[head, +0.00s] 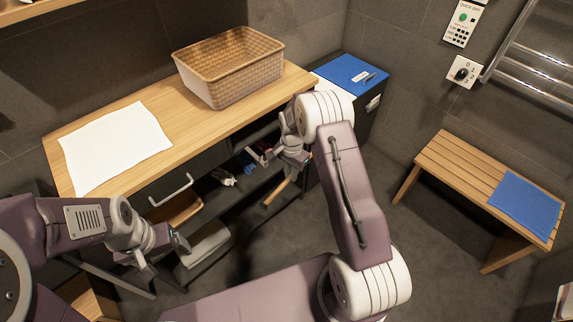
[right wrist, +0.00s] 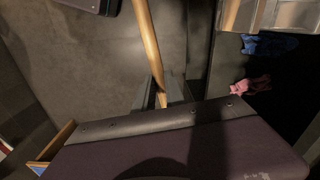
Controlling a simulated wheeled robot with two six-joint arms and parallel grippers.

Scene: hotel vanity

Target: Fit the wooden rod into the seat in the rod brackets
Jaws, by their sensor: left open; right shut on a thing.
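The wooden rod (head: 277,193) is a thin, light brown stick, slanted below the counter on the right side of the open shelving. In the right wrist view the rod (right wrist: 148,45) runs from the top edge down to my fingers. My right gripper (right wrist: 162,93) is shut on the rod, near the end toward the camera. In the head view my right gripper (head: 285,160) is in front of the counter, partly hidden by its own wrist. My left gripper (head: 163,258) is open and empty, lower left, in front of the counter. I cannot make out the rod brackets in either view.
A wooden counter (head: 160,115) carries a wicker basket (head: 228,88) and a white towel (head: 112,145). Open shelves beneath hold cloths, including a pink one (right wrist: 250,86) and a blue one (right wrist: 270,45). A slatted bench (head: 455,160) with a blue towel (head: 525,203) stands right.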

